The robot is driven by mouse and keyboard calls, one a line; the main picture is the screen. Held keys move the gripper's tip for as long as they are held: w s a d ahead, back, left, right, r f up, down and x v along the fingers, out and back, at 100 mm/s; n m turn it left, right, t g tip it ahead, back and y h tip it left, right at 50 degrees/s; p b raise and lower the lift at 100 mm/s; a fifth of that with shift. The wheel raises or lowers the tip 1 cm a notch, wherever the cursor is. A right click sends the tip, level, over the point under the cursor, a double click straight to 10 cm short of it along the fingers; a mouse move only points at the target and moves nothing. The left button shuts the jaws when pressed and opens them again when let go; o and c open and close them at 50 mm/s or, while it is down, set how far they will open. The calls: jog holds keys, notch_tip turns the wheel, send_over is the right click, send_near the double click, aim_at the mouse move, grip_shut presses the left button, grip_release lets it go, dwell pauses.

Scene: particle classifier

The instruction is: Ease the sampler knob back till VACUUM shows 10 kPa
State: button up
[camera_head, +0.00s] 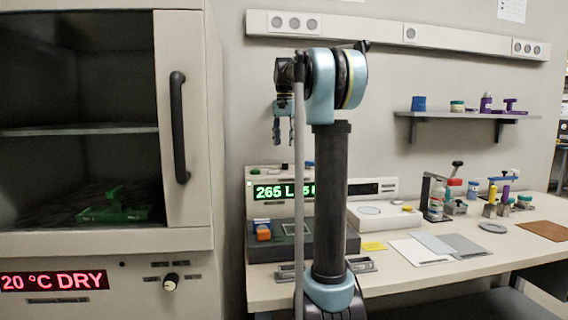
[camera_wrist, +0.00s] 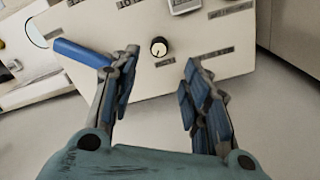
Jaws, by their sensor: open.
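In the head view my gripper (camera_head: 283,143) hangs above the bench, in front of the wall. A green display (camera_head: 271,192) there reads about "265 L", partly hidden by my arm. No VACUUM reading is legible in either view.
A blue bar (camera_wrist: 80,52) lies near the left finger in the wrist view. At left in the head view stands a cabinet (camera_head: 184,242) with a red "20 °C DRY" display (camera_head: 54,281) and its own knob (camera_head: 170,282). The bench's right side holds bottles and small tools.

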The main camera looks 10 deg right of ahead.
aim_at(285, 166)
notch_tip(285, 166, down, 9)
jog(key=shift+d+r, duration=0.1)
jog(key=shift+r, duration=0.1)
dwell(0.3)
